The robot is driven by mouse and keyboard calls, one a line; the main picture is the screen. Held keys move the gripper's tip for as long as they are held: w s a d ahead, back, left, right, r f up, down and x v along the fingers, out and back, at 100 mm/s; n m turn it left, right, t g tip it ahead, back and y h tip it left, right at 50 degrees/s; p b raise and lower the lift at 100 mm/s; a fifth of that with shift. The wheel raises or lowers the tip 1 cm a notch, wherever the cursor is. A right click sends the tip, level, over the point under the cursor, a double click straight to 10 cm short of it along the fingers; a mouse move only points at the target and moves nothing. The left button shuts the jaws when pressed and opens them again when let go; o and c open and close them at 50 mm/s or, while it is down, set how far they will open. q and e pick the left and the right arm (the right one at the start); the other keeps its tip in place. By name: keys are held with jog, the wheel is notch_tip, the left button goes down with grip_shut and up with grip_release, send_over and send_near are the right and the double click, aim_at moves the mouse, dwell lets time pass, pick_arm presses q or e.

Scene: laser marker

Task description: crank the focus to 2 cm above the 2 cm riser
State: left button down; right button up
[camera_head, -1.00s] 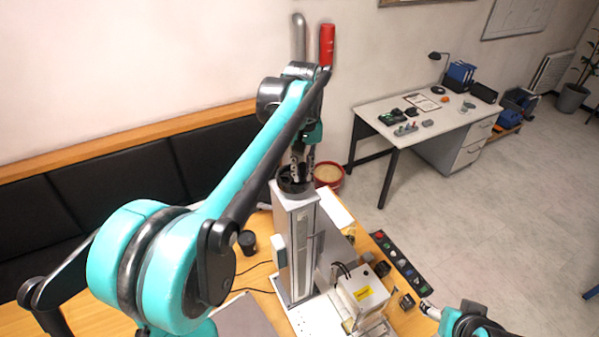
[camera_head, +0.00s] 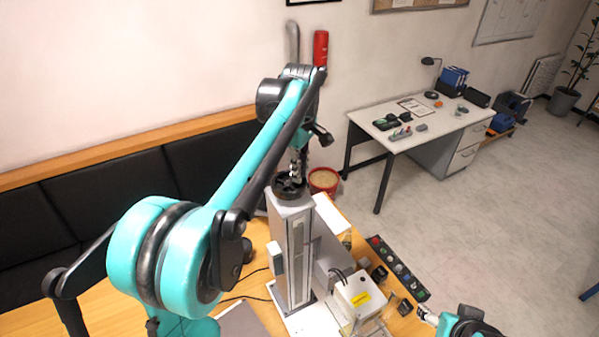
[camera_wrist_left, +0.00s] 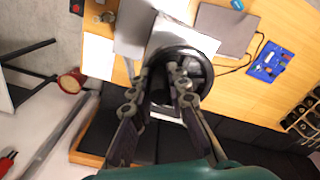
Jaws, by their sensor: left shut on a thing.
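The laser marker's grey column (camera_head: 298,250) stands upright on the wooden table, with a black crank wheel (camera_head: 290,187) on its top. The wheel also shows in the left wrist view (camera_wrist_left: 192,68). My left gripper (camera_head: 294,172) reaches down from above and is shut on the wheel's handle, which its fingers mostly hide. In the left wrist view the fingers (camera_wrist_left: 160,85) lie over the wheel's near left side. The white laser head (camera_head: 358,294) with a yellow label is at the column's right. My right gripper (camera_head: 428,316) is at the lower right edge; its jaws are too small to read.
A dark strip of small samples (camera_head: 398,268) lies on the table right of the column. A red round tub (camera_head: 323,181) stands behind it. A blue tray (camera_wrist_left: 270,62) and a grey plate (camera_wrist_left: 225,30) show in the wrist view. A white desk (camera_head: 420,122) stands farther back.

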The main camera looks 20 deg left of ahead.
pick_arm(q)
jog(key=shift+w+a+r+n, duration=0.1)
jog(key=shift+w+n, duration=0.05)
jog(key=shift+n, duration=0.45)
jog(key=shift+w+a+n, duration=0.1)
jog(key=shift+w+n, duration=0.05)
jog(key=shift+n, duration=0.45)
jog(key=c, duration=1.4)
grip_release()
jog(key=shift+c, duration=0.2)
notch_tip(320, 180, up, 12)
jog(key=shift+f, duration=0.1)
